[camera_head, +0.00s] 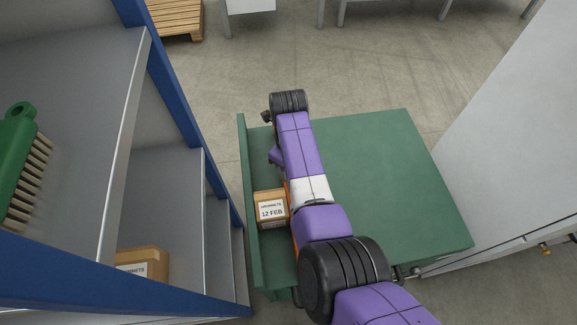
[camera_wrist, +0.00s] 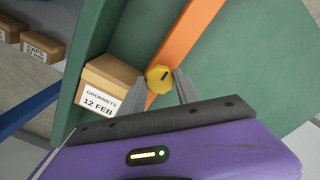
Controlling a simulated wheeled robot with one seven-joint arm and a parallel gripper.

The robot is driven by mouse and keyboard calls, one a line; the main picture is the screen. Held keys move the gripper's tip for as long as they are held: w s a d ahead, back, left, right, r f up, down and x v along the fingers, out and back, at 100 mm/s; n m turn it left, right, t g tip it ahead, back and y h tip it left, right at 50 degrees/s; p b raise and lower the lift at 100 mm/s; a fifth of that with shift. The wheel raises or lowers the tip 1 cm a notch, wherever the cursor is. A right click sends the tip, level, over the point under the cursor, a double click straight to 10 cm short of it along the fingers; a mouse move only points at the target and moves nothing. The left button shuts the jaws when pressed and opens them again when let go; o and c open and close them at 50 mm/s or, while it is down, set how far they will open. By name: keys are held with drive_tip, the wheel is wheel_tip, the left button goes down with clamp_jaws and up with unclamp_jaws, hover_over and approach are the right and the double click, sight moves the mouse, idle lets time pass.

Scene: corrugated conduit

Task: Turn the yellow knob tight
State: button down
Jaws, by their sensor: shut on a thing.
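The yellow knob (camera_wrist: 159,78) shows in the wrist view, in front of an orange bar (camera_wrist: 188,35). It has a faceted rim and a dark slot mark on its face. My gripper (camera_wrist: 160,88) has its two grey fingers on either side of the knob, shut on it. In the head view my purple arm reaches over the green surface and hides the knob and the gripper's fingertips. A little of the orange bar shows beside the arm.
A cardboard box labelled "GROMMETS 12 FEB" (camera_wrist: 105,88) stands close left of the knob; it also shows in the head view (camera_head: 271,208). The green table (camera_head: 390,165) has a raised left edge. Blue-framed shelves (camera_head: 165,185) stand at left, a pale cabinet (camera_head: 520,130) at right.

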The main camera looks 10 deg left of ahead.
idle(0.5)
drive_tip(key=c, duration=0.9)
unclamp_jaws()
drive_tip(key=shift+r, duration=0.1)
wheel_tip(320, 180, up, 8)
drive_tip(key=shift+f, duration=0.15)
